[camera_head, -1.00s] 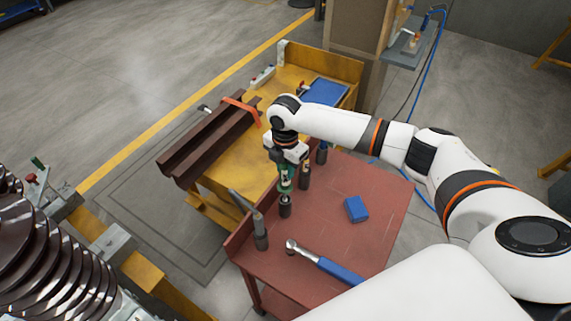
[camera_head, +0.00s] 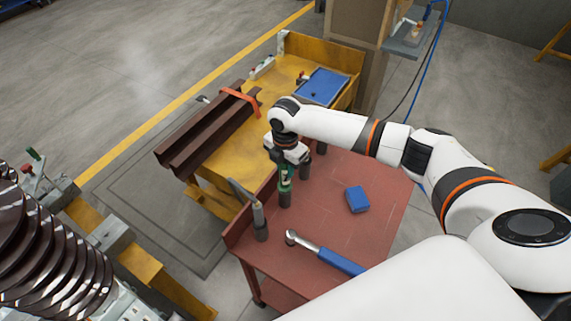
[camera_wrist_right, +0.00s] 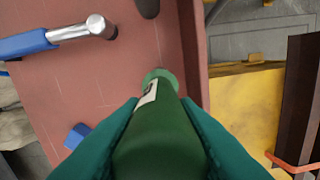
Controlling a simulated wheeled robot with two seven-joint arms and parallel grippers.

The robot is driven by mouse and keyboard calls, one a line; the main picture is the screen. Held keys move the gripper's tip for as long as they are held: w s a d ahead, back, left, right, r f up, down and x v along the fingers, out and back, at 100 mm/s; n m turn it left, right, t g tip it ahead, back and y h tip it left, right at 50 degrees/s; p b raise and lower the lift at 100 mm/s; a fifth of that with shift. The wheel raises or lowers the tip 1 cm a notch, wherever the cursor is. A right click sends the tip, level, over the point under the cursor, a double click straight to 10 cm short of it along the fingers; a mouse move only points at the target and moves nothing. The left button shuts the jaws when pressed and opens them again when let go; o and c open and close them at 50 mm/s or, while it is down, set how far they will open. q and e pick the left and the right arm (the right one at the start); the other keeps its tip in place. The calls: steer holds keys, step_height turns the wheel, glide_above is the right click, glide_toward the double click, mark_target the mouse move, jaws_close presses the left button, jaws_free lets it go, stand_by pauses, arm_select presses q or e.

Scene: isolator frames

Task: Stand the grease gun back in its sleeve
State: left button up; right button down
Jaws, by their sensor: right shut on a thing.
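My right gripper (camera_head: 287,163) is shut on the green grease gun (camera_head: 286,177). My left gripper is not in view.
The red table (camera_head: 318,215) carries a grey tool in another sleeve (camera_head: 260,222), a blue-handled wrench (camera_head: 325,254) and a blue block (camera_head: 357,199). More dark sleeves stand behind the gun. A yellow bench (camera_head: 225,160) with brown beams (camera_head: 205,140) adjoins at the left.

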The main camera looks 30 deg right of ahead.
steer(key=shift+f, duration=0.45)
steer(key=c, duration=1)
jaws_free()
steer(key=shift+c, duration=0.2)
step_height(320, 180, up, 11)
steer(key=b, duration=0.3)
steer(key=shift+r+b, duration=0.3)
steer(key=shift+r, duration=0.2)
